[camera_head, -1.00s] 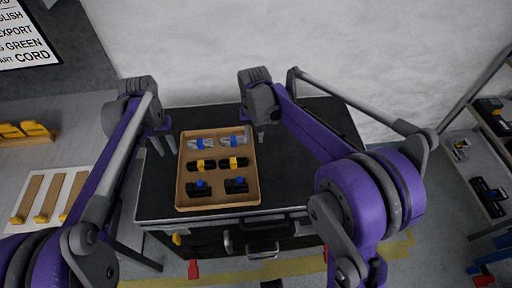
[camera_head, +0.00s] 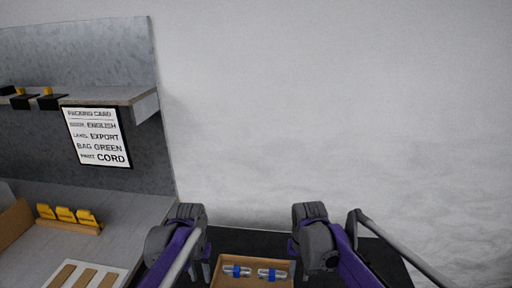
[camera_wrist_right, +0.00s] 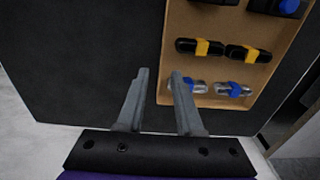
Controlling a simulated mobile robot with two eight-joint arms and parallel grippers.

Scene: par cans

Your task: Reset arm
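My left gripper (camera_head: 198,272) points down just left of the tray; its fingers look apart with nothing between them, though the picture's lower edge is close. My right gripper (camera_head: 298,270) points down at the tray's right side. The brown tray (camera_wrist_right: 176,18) holds silver pieces with blue bands (camera_wrist_right: 234,90), black pieces with yellow bands (camera_wrist_right: 248,54) and black pieces with blue parts, partly cut off at the top.
A black table top (camera_wrist_right: 85,60) carries the tray. At left stand a grey bench (camera_head: 140,222), a yellow-piece rack (camera_head: 70,220), a white board with brown strips (camera_head: 85,276) and a shelf (camera_head: 120,94). A packing card (camera_head: 97,137) hangs below the shelf. A bare wall (camera_head: 330,110) is behind.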

